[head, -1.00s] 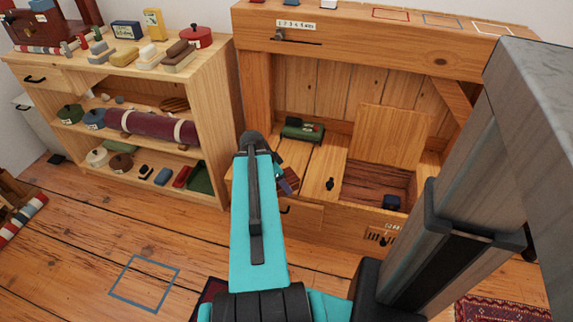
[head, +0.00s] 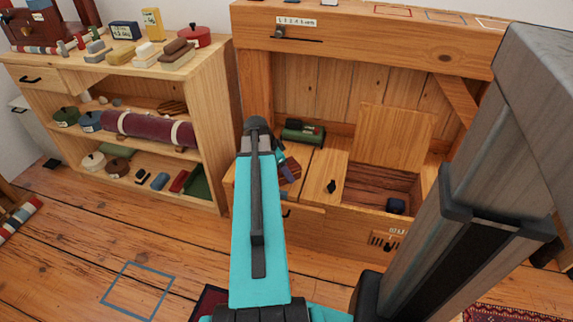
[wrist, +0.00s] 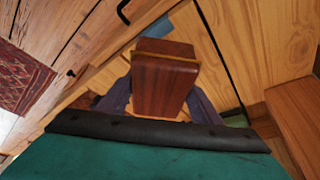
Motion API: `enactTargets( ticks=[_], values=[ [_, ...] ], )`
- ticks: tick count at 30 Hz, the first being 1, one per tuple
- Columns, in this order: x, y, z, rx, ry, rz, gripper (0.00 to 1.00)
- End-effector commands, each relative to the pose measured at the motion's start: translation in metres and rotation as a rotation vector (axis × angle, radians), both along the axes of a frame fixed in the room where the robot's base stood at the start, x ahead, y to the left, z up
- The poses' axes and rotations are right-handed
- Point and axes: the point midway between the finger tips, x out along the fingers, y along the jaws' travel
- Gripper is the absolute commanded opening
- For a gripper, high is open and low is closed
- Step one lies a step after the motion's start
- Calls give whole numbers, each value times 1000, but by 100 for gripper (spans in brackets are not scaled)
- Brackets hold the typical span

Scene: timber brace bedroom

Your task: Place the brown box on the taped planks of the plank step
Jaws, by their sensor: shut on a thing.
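The brown box (wrist: 165,85) is held between the two fingers of my gripper (wrist: 160,100) in the wrist view. A lighter tan band runs across its upper part. In the head view the box (head: 291,170) shows just right of my arm's end, over the left planks of the plank step (head: 320,170). My gripper (head: 284,163) is partly hidden behind my turquoise arm link. A blue-grey strip (wrist: 156,29), perhaps tape, lies on the planks beyond the box in the wrist view. I cannot tell whether the box touches the planks.
A green object (head: 302,131) stands at the back of the step. A dark knob (head: 331,186) sits on a plank. Right of it is an open compartment with a dark blue item (head: 396,206) and a raised lid (head: 394,136). A loaded shelf (head: 212,140) stands left.

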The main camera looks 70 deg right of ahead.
Motion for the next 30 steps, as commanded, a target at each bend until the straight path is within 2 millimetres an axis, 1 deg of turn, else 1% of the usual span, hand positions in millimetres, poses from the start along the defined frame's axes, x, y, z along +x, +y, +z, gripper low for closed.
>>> enactTargets(
  ticks=[1, 3, 21, 25, 30],
  values=[
    [2, -8, -1, -2, 0, -1, 24],
    [4, -16, -2, -2, 0, -1, 24],
    [18, -76, -8, -2, 0, -1, 24],
    [19, -83, -8, -2, 0, -1, 24],
    [19, -84, -7, -2, 0, -1, 24]
  ],
)
